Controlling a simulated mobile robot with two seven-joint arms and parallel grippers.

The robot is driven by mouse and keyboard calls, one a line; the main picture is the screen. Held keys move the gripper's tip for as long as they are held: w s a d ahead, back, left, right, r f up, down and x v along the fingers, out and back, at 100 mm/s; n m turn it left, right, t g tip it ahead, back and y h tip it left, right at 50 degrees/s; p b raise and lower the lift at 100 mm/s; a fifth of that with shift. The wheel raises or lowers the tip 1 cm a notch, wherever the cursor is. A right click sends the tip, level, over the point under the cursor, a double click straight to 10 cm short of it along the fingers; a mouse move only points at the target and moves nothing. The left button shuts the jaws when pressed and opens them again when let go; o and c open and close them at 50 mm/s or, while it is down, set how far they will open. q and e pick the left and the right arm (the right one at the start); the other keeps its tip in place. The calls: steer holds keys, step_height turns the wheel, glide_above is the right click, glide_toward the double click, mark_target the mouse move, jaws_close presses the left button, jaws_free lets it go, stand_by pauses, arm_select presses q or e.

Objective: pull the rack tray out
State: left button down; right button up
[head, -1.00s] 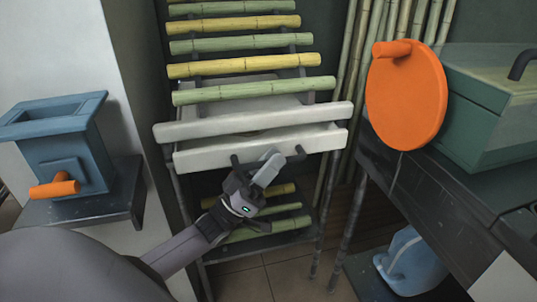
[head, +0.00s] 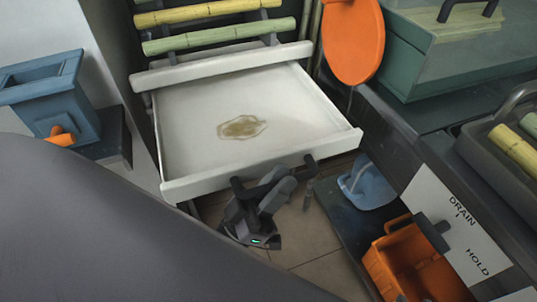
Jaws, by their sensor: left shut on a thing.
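The white rack tray (head: 195,125) is slid well out of the rack, below the bamboo rungs. Its inside shows, with a brownish stain (head: 242,127) on the floor. A dark handle (head: 310,163) runs along its front wall. My left gripper (head: 273,185) is in front of that wall, shut on the handle. Its fingers hide the middle of the handle. My right gripper is not in view.
A blue hopper box (head: 55,95) with an orange knob stands at left. A green press box (head: 425,50) with an orange disc (head: 353,40) stands at right. An orange bin (head: 415,265) and blue jug (head: 368,183) sit low at right. Floor shows below the tray.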

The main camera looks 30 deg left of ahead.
arm_select(q)
steer(key=shift+s+d, duration=0.45)
steer(key=shift+f, duration=0.1)
steer(key=c, duration=1.1)
jaws_free()
